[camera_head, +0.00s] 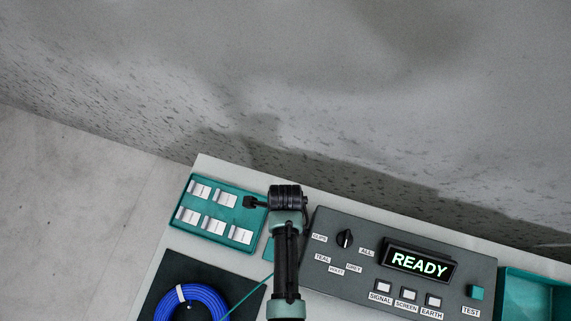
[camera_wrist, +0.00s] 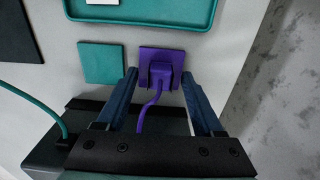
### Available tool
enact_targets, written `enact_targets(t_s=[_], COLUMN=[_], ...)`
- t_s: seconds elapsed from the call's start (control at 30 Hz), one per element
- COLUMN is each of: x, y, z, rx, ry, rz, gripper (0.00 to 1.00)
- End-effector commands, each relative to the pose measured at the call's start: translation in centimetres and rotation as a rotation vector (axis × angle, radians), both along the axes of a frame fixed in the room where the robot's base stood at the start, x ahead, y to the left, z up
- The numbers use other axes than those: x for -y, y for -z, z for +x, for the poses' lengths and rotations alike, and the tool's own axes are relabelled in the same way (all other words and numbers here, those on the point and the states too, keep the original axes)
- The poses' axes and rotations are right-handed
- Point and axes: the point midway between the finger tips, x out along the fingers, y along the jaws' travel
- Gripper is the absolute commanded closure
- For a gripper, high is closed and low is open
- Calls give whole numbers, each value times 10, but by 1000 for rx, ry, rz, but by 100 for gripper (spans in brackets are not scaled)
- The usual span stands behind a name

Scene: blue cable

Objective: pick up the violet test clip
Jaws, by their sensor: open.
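The violet test clip (camera_wrist: 160,70) is in the wrist view, on a flat violet square pad (camera_wrist: 150,54). A violet lead runs from it down the picture, toward the dark box under my gripper. My gripper (camera_wrist: 159,80) is open, with one blue finger on each side of the clip and lead. Gaps show between the fingers and the clip. Whether the fingertips are at the clip's height I cannot tell. In the head view my arm hides the clip and my fingers.
A teal pad (camera_wrist: 101,62) lies beside the violet one. A teal tray (camera_head: 207,234) holds several pale pieces. A dark console (camera_head: 330,270) with a lit READY display stands right of my arm. A blue cable coil (camera_head: 215,296) lies on a black mat (camera_head: 178,268).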

Motion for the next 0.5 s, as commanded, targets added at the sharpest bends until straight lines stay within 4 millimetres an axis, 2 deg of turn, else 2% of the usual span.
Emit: enact_targets(t_s=[0.2,0.5], x=[0,0], y=[0,0], z=[0,0], rx=[1,1], ry=[0,0], rz=[0,0], gripper=[31,85])
